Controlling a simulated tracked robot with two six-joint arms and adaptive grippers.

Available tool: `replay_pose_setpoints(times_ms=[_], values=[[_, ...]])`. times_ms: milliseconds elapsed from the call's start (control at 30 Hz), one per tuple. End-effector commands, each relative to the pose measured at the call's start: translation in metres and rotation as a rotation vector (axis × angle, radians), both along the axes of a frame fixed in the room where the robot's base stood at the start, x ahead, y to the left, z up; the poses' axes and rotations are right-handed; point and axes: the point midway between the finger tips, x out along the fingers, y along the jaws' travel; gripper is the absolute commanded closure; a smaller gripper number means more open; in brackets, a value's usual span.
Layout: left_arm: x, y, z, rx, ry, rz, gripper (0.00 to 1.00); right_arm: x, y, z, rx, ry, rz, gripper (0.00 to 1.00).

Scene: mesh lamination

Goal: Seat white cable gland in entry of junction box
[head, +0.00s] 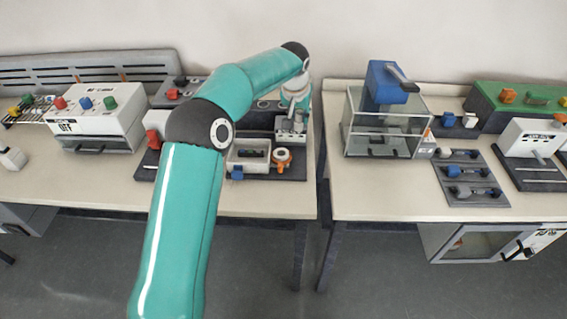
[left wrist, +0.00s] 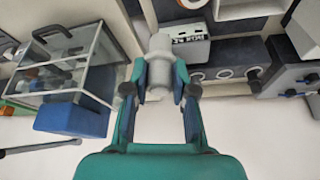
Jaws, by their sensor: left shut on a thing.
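My left gripper (left wrist: 159,84) is shut on a pale cylindrical piece, the white cable gland (left wrist: 159,66), in the left wrist view. One finger is on each side of it. In the head view my left arm reaches over the left table, and its gripper (head: 293,100) is at the table's back right; the gland is not clear there. A pale box with dark lettering (left wrist: 184,33) lies just beyond the gland in the left wrist view. I cannot tell for sure whether it is the junction box, or whether the gland touches it. My right gripper is not in view.
A dark block with round holes (left wrist: 232,56) is near the gland. A glass case with a blue top (head: 387,82) stands on the right table. A gap separates the tables.

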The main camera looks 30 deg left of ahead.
Motion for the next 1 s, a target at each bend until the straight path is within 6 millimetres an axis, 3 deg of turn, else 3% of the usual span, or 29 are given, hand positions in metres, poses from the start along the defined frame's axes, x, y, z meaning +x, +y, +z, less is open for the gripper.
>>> replay_pose_setpoints(times_ms=[33,200,467,633,800,1000], values=[[0.006,0.014,0.003,0.001,-0.006,0.021,1.00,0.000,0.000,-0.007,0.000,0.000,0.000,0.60],[0.010,0.046,0.024,0.001,-0.006,0.044,1.00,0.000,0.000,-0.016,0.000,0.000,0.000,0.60],[0.006,0.063,0.036,0.001,-0.001,0.036,1.00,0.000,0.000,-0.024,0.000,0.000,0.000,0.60],[0.004,0.064,0.012,0.001,0.001,0.035,1.00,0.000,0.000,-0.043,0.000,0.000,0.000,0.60],[0.004,0.065,-0.030,0.001,0.002,0.035,1.00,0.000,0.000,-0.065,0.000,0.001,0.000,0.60],[0.004,0.064,-0.079,0.000,0.001,0.037,1.00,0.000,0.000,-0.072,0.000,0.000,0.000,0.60]])
